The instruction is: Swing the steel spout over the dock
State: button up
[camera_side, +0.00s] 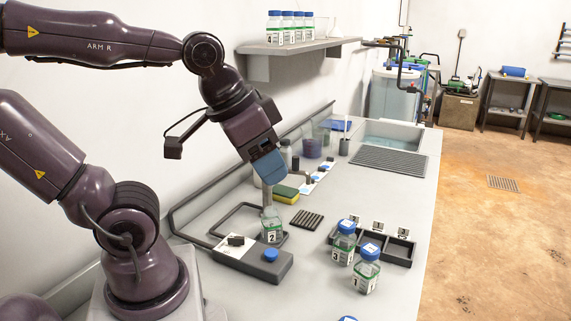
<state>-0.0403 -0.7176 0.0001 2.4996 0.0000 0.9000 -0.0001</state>
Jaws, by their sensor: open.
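A dark bent tube (233,215) runs beside the bottle, and another grey tube (172,221) bends down from the wall side to the block. I cannot tell which of these is the steel spout. A blue cap (270,255) sits on the block's right end.
Capped bottles 3 (344,243) and 1 (366,271) stand by a dark compartment rack (397,250) on the right. A ribbed black mat (307,219) and a yellow-green sponge (285,195) lie behind. A sink (392,136) is at the back.

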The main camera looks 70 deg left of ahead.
jog(key=w+a+f+n+g, duration=0.25)
jog(key=w+a+n, duration=0.25)
jog(key=w+a, duration=0.55)
jog(key=n+g, duration=0.3)
jog(key=n, duration=0.2)
send_over(296, 157)
jog(key=shift+f, duration=1.45)
notch_tip(296, 157, down, 12)
jog(key=shift+f, duration=0.1)
jog(key=shift+c, duration=0.3)
grip_shut()
